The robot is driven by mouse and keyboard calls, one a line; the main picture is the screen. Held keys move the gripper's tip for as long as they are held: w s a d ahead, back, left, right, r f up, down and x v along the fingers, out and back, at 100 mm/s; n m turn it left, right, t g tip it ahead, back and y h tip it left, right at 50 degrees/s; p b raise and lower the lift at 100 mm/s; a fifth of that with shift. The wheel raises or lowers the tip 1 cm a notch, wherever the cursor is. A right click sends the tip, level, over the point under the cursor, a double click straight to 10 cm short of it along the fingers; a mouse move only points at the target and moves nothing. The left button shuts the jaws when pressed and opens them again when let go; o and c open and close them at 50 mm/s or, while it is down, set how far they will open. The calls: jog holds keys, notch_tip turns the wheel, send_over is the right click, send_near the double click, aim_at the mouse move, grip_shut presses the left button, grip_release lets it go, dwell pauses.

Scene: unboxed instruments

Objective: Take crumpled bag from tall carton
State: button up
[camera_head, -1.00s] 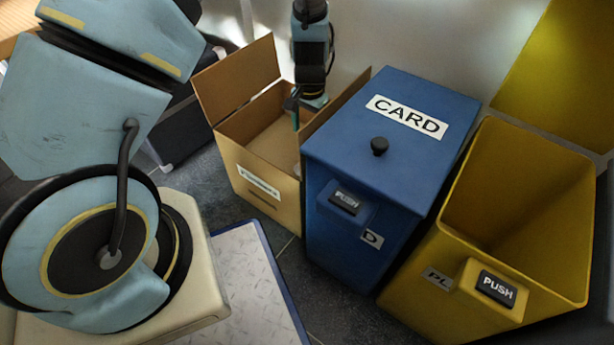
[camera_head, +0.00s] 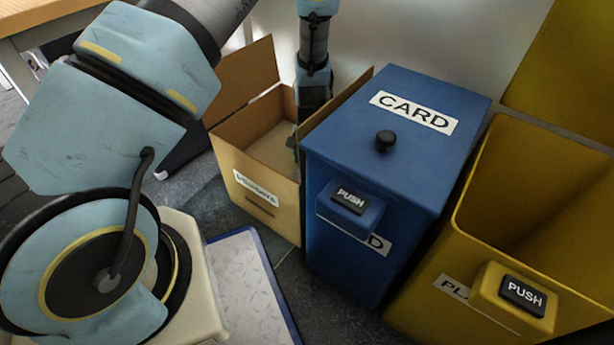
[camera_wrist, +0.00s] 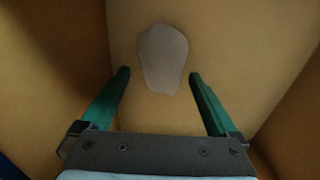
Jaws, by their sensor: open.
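The tall carton (camera_head: 262,199) is an open brown cardboard box with a white label, left of the blue bin in the head view. My arm reaches down into it, and its walls hide my gripper's fingers there. In the wrist view my gripper (camera_wrist: 160,84) is open, with two green fingers apart and nothing between them. The crumpled bag (camera_wrist: 163,58) appears as a pale grey, rounded patch against the carton's brown inside, just beyond the fingertips and roughly centred between them. In the head view the bag is hidden.
A blue bin (camera_head: 345,240) with a closed lid marked CARD stands right against the carton's right side. A yellow bin (camera_head: 483,264) stands open farther right, its lid raised. A carton flap (camera_head: 243,78) stands up at the back left. Carton walls surround my gripper closely.

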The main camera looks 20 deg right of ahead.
jog(key=c, duration=1.4)
